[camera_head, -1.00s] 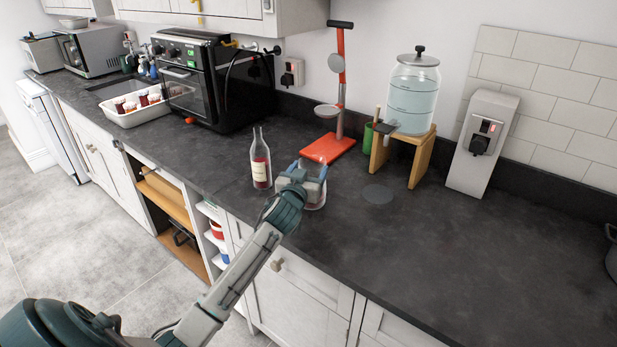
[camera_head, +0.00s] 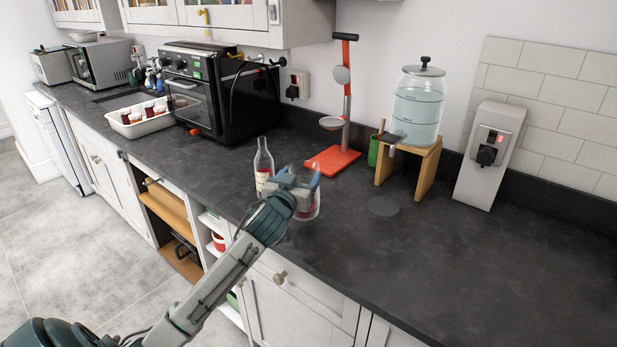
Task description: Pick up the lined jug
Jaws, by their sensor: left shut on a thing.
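The lined jug (camera_head: 309,211) is a clear glass vessel with reddish colour low on it, at the counter's front in the middle of the head view. My left gripper (camera_head: 300,178) is shut on its upper part, with a blue fingertip on either side. The gripper hides much of the jug, and I cannot tell whether its base touches the counter. My right gripper is not in view.
A clear bottle (camera_head: 264,161) with red contents stands close left of the gripper, partly hidden by it. Behind are an orange-based stand (camera_head: 332,161) and a glass dispenser (camera_head: 418,108) on a wooden stand (camera_head: 425,168). A dark disc (camera_head: 383,206) lies to the right; counter beyond is clear.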

